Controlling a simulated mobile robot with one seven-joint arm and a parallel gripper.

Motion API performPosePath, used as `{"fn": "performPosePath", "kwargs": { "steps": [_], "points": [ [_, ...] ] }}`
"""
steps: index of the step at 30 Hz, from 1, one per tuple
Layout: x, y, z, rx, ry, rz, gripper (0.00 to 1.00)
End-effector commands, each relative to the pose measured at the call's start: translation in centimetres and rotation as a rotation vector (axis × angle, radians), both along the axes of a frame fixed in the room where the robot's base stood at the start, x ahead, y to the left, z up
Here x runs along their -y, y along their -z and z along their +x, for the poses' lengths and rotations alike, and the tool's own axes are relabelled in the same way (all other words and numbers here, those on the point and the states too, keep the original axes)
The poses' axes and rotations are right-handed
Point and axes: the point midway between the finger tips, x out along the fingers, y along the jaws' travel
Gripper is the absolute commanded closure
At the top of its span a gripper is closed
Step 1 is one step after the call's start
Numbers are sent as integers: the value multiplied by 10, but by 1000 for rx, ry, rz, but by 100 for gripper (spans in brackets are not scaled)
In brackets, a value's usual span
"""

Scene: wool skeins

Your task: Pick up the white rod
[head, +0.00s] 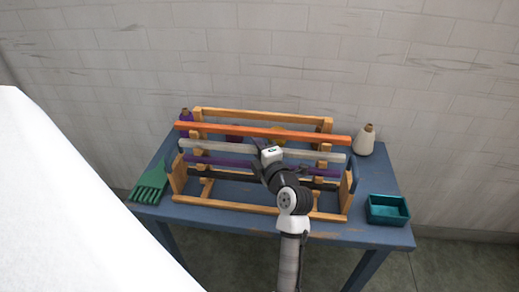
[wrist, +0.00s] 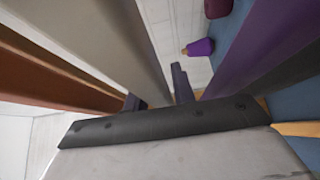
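The white rod (head: 215,147) lies across the wooden rack, below the orange rod (head: 230,130) and above the purple rod (head: 215,161). My gripper (head: 260,148) is at the middle of the white rod and hides part of it. In the wrist view the white rod (wrist: 105,40) runs down from the top left towards my gripper (wrist: 160,92). The two dark fingers are apart, one on each side of the rod's line. I cannot tell whether either finger touches it.
The rack (head: 230,203) stands on a blue table (head: 368,180). A black rod (head: 215,175) lies low on it. A green comb-like tool (head: 150,183) is at left, a teal tray (head: 387,209) at right. A white cone (head: 365,140) and a purple cone (head: 186,116) stand behind.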

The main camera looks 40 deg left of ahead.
Motion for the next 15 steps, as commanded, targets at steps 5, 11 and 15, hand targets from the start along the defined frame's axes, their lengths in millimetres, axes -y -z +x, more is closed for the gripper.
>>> {"fn": "performPosePath", "kwargs": {
  "steps": [5,11,15],
  "points": [
    [0,0,0,0,0,0,98],
    [0,0,0,0,0,0,100],
    [0,-1,0,1,0,0,100]
  ]
}}
